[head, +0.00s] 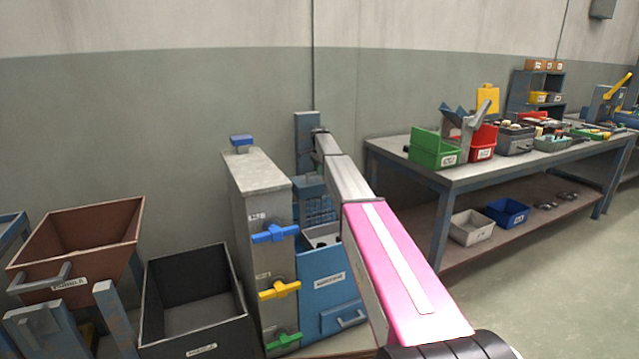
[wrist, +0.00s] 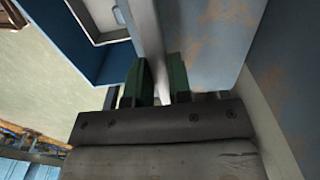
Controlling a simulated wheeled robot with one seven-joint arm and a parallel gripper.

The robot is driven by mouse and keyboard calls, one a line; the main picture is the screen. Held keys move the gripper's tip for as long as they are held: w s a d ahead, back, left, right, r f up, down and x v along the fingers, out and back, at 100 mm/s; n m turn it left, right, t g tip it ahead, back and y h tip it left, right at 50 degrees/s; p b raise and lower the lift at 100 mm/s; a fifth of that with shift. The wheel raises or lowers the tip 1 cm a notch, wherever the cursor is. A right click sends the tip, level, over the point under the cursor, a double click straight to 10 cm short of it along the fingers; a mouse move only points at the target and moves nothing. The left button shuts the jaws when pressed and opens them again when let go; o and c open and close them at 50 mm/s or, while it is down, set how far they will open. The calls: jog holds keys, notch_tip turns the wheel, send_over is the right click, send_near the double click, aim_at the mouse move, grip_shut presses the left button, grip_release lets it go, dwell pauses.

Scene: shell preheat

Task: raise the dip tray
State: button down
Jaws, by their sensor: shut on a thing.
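A blue perforated part (head: 316,205), which looks like the dip tray, sits above the open top of a blue labelled tank (head: 330,283). A blue upright post (head: 307,128) rises behind it. My gripper (head: 316,134) is at this post, above the perforated part, its fingertips hard to make out in the head view. In the wrist view, the green finger pads of my gripper (wrist: 161,80) are shut on a pale grey bar (wrist: 149,38), next to a worn blue surface (wrist: 212,40). I cannot tell how the bar joins the tray.
A grey cabinet with blue, yellow and green handles (head: 262,180) stands just left of the tank. A black bin (head: 195,290) and a brown hopper (head: 80,240) are farther left. A workbench (head: 460,178) with bins stands right. Open floor (head: 520,290) lies at front right.

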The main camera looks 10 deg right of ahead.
notch_tip(320, 180, up, 17)
dwell(0.5)
jog(key=c, duration=1)
grip_release()
jog(key=shift+r, duration=0.1)
jog(key=shift+c, duration=0.2)
notch_tip(320, 180, up, 11)
jog(key=shift+f, duration=0.2)
